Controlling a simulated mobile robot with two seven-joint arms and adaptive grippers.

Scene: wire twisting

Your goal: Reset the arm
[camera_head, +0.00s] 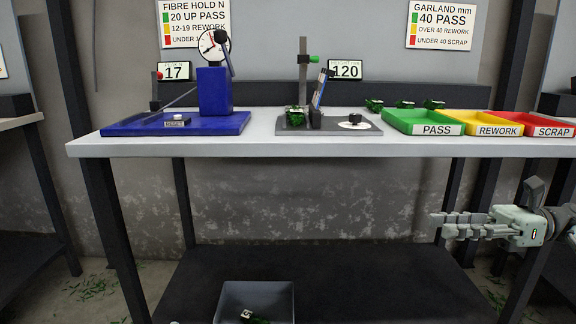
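My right gripper (437,225) reaches in from the right edge, in front of the workbench and below its top. Its fingers point left and touch nothing that I can see; the angle does not show whether they are apart. My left gripper is out of view. On the bench, a blue fixture (215,92) with a round dial gauge (211,43) stands at the left.
The white benchtop (270,147) also holds a grey fixture (290,130) with a green bundle. Green PASS (400,126), yellow REWORK (470,128) and red SCRAP (530,130) trays line the right. A grey bin (229,305) sits on the dark lower shelf (350,280).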

